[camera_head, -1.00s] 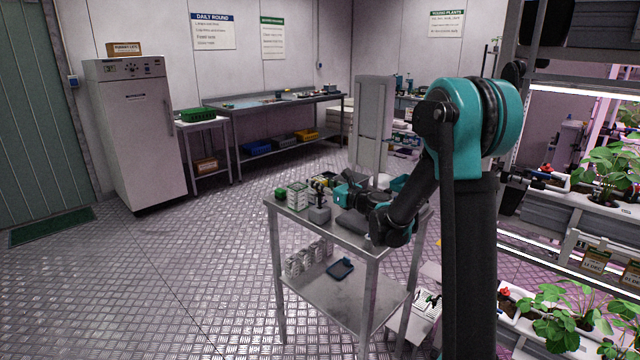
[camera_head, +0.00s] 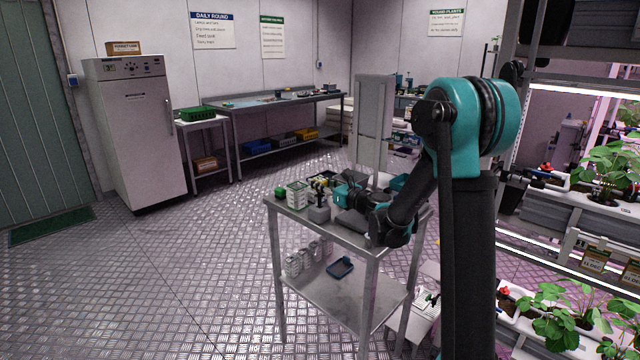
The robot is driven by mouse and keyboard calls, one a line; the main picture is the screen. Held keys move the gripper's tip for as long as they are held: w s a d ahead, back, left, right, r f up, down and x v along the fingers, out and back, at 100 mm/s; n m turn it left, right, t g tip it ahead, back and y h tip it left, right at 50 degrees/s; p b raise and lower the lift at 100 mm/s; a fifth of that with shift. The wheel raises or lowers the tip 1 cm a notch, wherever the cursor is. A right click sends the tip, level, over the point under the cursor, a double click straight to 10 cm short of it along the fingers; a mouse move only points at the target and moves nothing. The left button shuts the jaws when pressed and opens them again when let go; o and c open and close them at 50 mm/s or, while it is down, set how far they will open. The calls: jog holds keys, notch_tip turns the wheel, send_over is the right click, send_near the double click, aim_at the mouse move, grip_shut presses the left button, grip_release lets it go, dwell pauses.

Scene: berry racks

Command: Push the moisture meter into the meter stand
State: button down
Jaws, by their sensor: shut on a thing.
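The meter stand (camera_head: 319,214) is a small grey block on the near part of the steel trolley top. The moisture meter (camera_head: 319,189) is a small dark upright thing directly above the stand, small in the view. My gripper (camera_head: 326,190) reaches in from the right, low over the trolley, and is shut on the meter. The fingers are dark and tiny here. Whether the meter's lower end is inside the stand or only over it cannot be told.
On the trolley (camera_head: 343,231), a white-and-green basket (camera_head: 297,195) and a green item (camera_head: 280,192) stand left of the stand. A dark flat box (camera_head: 352,222) lies to its right. Plant racks (camera_head: 580,255) stand at right.

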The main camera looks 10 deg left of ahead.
aim_at(320, 195)
jog(key=shift+f, duration=0.4)
dwell(0.8)
jog(key=shift+f, duration=0.35)
jog(key=shift+f, duration=0.35)
jog(key=shift+f, duration=0.35)
jog(key=shift+f, duration=0.35)
jog(key=shift+f, duration=0.3)
jog(key=c, duration=1.1)
grip_release()
jog(key=shift+o, duration=0.2)
